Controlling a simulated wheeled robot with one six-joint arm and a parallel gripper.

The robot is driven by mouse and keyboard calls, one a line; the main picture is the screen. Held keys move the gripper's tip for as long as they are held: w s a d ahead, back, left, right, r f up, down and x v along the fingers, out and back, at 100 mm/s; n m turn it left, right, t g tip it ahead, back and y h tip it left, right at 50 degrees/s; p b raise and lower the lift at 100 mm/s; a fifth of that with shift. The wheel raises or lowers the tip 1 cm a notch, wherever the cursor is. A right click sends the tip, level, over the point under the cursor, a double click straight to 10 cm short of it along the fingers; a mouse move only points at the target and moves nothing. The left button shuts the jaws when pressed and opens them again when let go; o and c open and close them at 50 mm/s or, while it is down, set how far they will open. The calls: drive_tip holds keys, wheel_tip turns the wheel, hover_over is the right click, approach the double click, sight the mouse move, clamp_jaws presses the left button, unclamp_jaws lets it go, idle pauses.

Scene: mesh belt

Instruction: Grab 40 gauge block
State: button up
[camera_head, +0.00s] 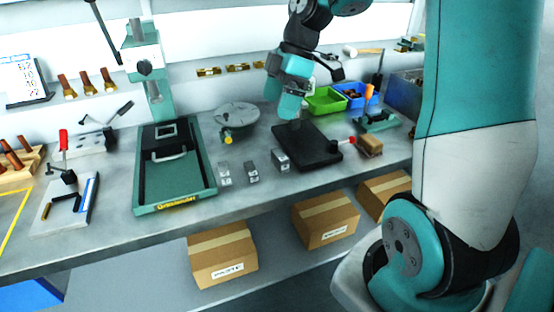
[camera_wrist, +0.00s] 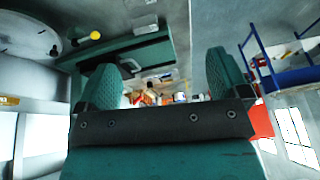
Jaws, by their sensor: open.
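Three small metal gauge blocks stand in a row on the grey bench in the head view: a left block (camera_head: 224,173), a middle block (camera_head: 252,171) and a right, larger block (camera_head: 280,160). Their markings are too small to read, so I cannot tell which is the 40. My gripper (camera_head: 288,108) is above and behind the right block, over the back of a black plate (camera_head: 318,151). In the wrist view my gripper (camera_wrist: 165,82) shows two teal fingers spread apart, with nothing held between them. I cannot make out the blocks clearly there.
A green machine base (camera_head: 142,207) stands left of the blocks, and a round grey plate (camera_head: 237,114) lies behind them. Bench in front of the blocks is clear.

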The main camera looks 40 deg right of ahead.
drive_tip(key=n, duration=0.2)
approach(281, 154)
drive_tip(key=p+x, duration=0.1)
drive_tip(key=x, duration=0.4)
drive_tip(key=shift+a+f, duration=0.1)
drive_tip(key=shift+a, duration=0.05)
drive_tip(key=shift+p+x, duration=0.85)
drive_tip(key=shift+x, duration=2)
drive_tip(key=shift+w+f, duration=0.1)
drive_tip(key=c, duration=1.3)
